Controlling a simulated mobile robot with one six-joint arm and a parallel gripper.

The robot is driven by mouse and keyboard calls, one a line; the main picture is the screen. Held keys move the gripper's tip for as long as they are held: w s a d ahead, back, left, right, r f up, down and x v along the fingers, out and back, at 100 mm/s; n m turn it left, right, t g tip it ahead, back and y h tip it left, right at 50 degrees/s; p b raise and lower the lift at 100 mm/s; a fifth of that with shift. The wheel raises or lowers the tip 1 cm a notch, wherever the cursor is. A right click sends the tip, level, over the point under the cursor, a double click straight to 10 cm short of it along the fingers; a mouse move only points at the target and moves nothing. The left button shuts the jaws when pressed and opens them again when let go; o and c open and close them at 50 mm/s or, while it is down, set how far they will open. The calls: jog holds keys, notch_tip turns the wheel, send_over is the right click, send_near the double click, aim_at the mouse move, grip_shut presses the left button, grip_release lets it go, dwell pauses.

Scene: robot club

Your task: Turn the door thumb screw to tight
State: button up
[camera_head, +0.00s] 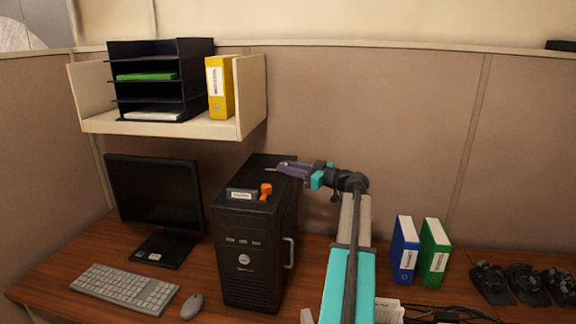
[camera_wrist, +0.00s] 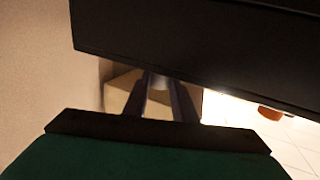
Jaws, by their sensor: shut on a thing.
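The black computer tower (camera_head: 238,262) stands upright on the desk, with a metal handle (camera_head: 289,252) on its right side panel. My gripper (camera_head: 282,167) reaches in from the right at the tower's rear top edge. In the wrist view the two fingers of my gripper (camera_wrist: 158,92) point at the tower's dark face (camera_wrist: 200,40). A small pale grey piece, apparently the door thumb screw (camera_wrist: 157,80), shows between the fingertips, and my gripper is shut on it. The fingers hide most of it, so its turn angle cannot be told. In the head view the screw is hidden.
An orange-handled tool (camera_head: 265,191) and a small labelled box (camera_head: 241,194) lie on the tower. A monitor (camera_head: 155,200), keyboard (camera_head: 125,288) and mouse (camera_head: 191,306) are left. A shelf (camera_head: 215,128) hangs above. Blue (camera_head: 405,250) and green binders (camera_head: 434,252) stand right.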

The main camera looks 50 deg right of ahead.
jog(key=shift+a+r+m+h+p, duration=0.1)
jog(key=shift+a+m+h+p, duration=0.1)
jog(key=shift+m+h+p, duration=0.35)
jog(key=shift+a+r+m+h+p, duration=0.15)
jog(key=shift+m+h+p, duration=0.2)
jog(key=shift+h+p, duration=0.4)
jog(key=shift+p, duration=0.45)
jog(key=shift+f+m+h+p, duration=0.1)
jog(key=shift+m+h+p, duration=0.3)
jog(key=shift+h, duration=0.3)
jog(key=shift+f, duration=0.1)
jog(key=shift+d, duration=0.1)
jog(key=o, duration=1)
jog(key=shift+o, duration=0.2)
jog(key=shift+s, duration=0.15)
